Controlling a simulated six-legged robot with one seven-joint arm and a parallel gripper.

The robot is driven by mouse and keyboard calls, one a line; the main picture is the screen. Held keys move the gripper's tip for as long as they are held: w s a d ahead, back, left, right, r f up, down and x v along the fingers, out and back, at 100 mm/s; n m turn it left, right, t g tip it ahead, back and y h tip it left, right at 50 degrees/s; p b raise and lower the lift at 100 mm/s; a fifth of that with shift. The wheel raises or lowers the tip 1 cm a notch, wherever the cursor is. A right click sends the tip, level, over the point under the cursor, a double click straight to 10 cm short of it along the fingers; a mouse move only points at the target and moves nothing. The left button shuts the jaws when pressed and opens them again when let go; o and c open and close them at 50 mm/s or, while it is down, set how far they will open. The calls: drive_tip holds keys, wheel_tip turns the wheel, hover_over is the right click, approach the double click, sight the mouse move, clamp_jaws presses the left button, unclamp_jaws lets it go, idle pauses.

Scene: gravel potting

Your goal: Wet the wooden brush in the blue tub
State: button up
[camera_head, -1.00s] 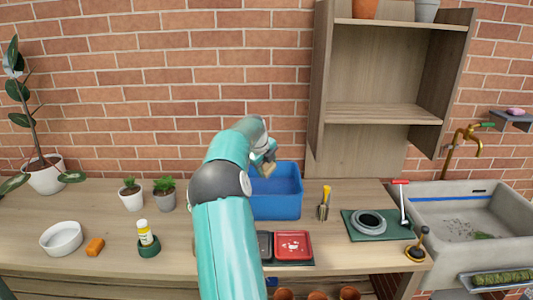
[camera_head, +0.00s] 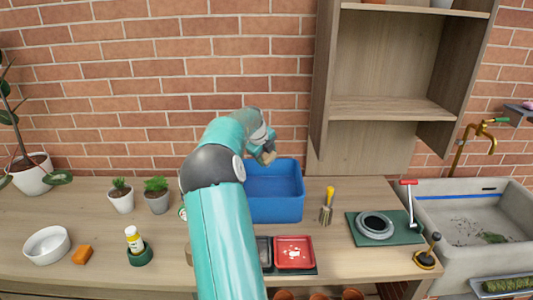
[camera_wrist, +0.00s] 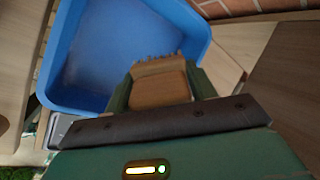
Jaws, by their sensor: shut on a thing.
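The blue tub (camera_head: 274,204) stands on the wooden bench against the brick wall, and in the wrist view its blue wall (camera_wrist: 196,40) surrounds a paler bluish inside. My gripper (camera_head: 266,157) is above the tub's back left part. It is shut on the wooden brush (camera_wrist: 160,88), whose bristles point toward the tub's inside in the wrist view. The brush (camera_head: 267,158) is small in the head view, above the rim level. Whether the bristles touch water cannot be told.
A red tray (camera_head: 294,252) and a dark tray lie in front of the tub. A yellow-handled tool (camera_head: 328,205) stands to its right, then a green mat (camera_head: 405,232) with a grey ring. Two potted plants stand left. A wooden shelf (camera_head: 318,100) rises behind right.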

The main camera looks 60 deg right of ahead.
sight(267, 166)
drive_tip(key=shift+s+a+f, duration=0.1)
drive_tip(key=shift+a+f, duration=0.05)
drive_tip(key=shift+f, duration=2.15)
wheel_tip(267, 166, down, 6)
drive_tip(key=shift+f, duration=0.2)
